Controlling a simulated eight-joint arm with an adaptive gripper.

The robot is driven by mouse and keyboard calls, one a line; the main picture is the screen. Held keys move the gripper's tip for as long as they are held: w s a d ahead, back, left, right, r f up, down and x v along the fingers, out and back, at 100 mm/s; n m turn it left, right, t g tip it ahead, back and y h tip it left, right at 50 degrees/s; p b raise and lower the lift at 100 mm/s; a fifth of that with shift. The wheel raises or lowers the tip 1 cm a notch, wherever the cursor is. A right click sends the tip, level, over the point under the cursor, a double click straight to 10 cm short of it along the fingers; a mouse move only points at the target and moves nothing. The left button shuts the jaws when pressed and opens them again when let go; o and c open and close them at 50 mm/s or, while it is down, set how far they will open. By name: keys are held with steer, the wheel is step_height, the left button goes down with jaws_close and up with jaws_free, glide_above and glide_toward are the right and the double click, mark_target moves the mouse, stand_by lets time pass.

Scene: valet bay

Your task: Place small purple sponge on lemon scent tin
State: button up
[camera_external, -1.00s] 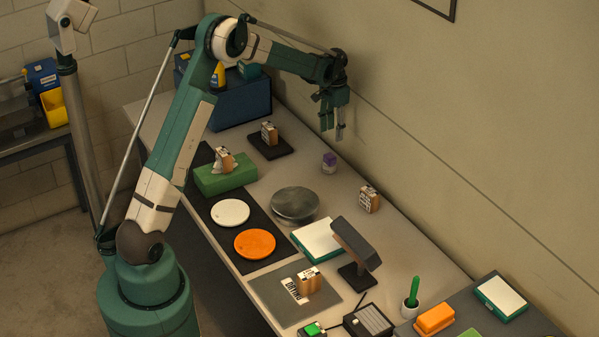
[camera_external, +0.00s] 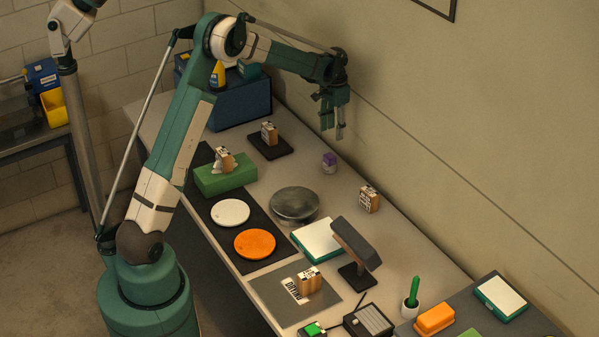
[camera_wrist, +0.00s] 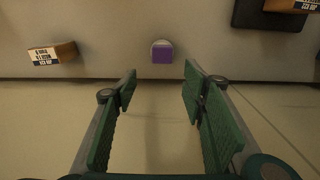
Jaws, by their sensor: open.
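A small purple sponge (camera_external: 329,158) rests on top of a small round pale tin (camera_external: 329,169) near the wall side of the bench. In the wrist view the purple sponge (camera_wrist: 163,55) covers most of the tin, whose pale rim (camera_wrist: 161,43) shows behind it. No lemon scent label can be read on the tin. My gripper (camera_external: 333,132) is open and empty, above the bench by the wall and apart from the sponge. In the wrist view its two fingers (camera_wrist: 160,84) are spread, with the sponge beyond the gap between them.
Small labelled boxes stand nearby, one on the bench (camera_external: 369,199) and one on a dark pad (camera_external: 270,150). A round metal disc (camera_external: 294,204), a green block (camera_external: 226,178) and a dark angled stand (camera_external: 356,244) are also on the bench. The wall runs close behind my gripper.

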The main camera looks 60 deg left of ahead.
steer(key=s+d+r+t, duration=0.3)
steer(key=s+d+r, duration=1.6)
steer(key=d+r, duration=0.35)
steer(key=s+d+t, duration=0.1)
steer(key=s+d, duration=0.3)
steer(key=s, duration=0.5)
steer(key=s+d+f+t, duration=0.1)
steer(key=s+d, duration=0.3)
steer(key=s, duration=0.5)
steer(key=s+d+f+t, duration=0.1)
steer(key=s+d+t, duration=0.1)
steer(key=s+d, duration=0.3)
steer(key=s, duration=0.4)
steer(key=shift+s+f, duration=0.15)
steer(key=shift+s, duration=0.1)
